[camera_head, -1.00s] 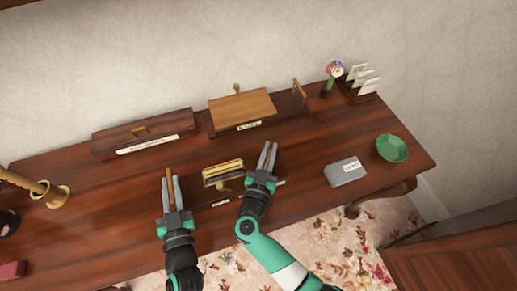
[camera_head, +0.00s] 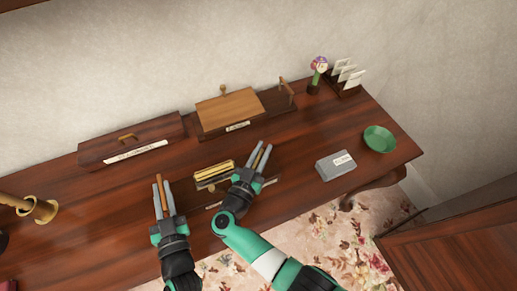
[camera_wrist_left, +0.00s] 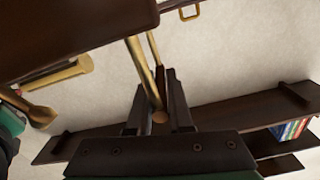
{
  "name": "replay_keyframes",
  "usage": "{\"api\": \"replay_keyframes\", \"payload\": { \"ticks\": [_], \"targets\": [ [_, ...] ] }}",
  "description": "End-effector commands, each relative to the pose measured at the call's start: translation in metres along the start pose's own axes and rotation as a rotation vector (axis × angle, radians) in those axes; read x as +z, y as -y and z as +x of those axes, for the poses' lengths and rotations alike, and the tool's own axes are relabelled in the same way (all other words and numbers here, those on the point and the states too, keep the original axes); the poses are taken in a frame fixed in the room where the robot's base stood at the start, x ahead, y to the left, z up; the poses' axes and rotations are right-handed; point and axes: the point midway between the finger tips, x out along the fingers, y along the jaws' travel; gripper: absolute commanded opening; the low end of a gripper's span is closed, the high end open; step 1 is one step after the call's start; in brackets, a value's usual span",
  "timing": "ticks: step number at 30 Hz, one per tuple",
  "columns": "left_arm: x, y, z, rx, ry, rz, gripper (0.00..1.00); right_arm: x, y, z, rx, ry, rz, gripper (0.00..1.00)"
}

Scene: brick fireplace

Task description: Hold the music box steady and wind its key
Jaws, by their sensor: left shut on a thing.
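The likely music box (camera_head: 210,171) is a small brass-coloured body on a dark wooden base near the table's front edge. A small brass piece like a key (camera_head: 212,187) shows at its front. My left gripper (camera_head: 162,190) is left of it, apart from it, shut on a brown rod (camera_head: 157,180). The rod's round end (camera_wrist_left: 160,117) sits between the fingers in the left wrist view. My right gripper (camera_head: 259,158) is just right of the box. A thin brass-coloured strip shows between its fingers; whether they grip it is unclear.
Behind stand a dark box with brass handle (camera_head: 135,142) and a lighter-lidded box (camera_head: 230,108). A grey labelled block (camera_head: 335,168), green bowl (camera_head: 379,138), flower (camera_head: 319,65) and card rack (camera_head: 345,80) are at right. A brass holder (camera_head: 42,209) is at left.

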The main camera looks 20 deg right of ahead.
Motion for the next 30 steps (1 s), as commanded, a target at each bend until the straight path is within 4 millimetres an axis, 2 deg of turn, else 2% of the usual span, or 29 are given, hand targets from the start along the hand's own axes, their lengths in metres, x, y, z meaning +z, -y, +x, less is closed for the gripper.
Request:
{"api": "replay_keyframes", "payload": {
  "ticks": [1, 3, 13, 16, 24, 30],
  "targets": [
    [-0.001, 0.0, 0.0, 0.001, -0.002, 0.0, 0.0, 0.0, 0.0, 0.0, 0.0, -0.001, 0.0, 0.33],
    [-0.001, 0.0, 0.0, 0.001, -0.002, 0.0, 0.0, -0.001, 0.0, 0.0, 0.0, -0.001, 0.0, 0.45],
    [-0.001, 0.0, 0.0, 0.0, -0.002, 0.0, 0.0, -0.002, 0.001, -0.003, -0.002, -0.003, 0.002, 0.45],
    [-0.001, 0.0, 0.0, 0.0, -0.001, 0.0, 0.0, -0.001, 0.001, -0.016, -0.004, -0.003, 0.002, 0.45],
    [-0.001, 0.0, 0.0, 0.0, -0.001, 0.0, 0.0, -0.001, 0.001, -0.065, -0.004, -0.002, 0.001, 0.45],
    [-0.001, 0.0, 0.0, 0.0, -0.001, 0.0, 0.0, -0.001, 0.0, -0.075, -0.001, -0.002, 0.001, 0.45]
  ]
}}
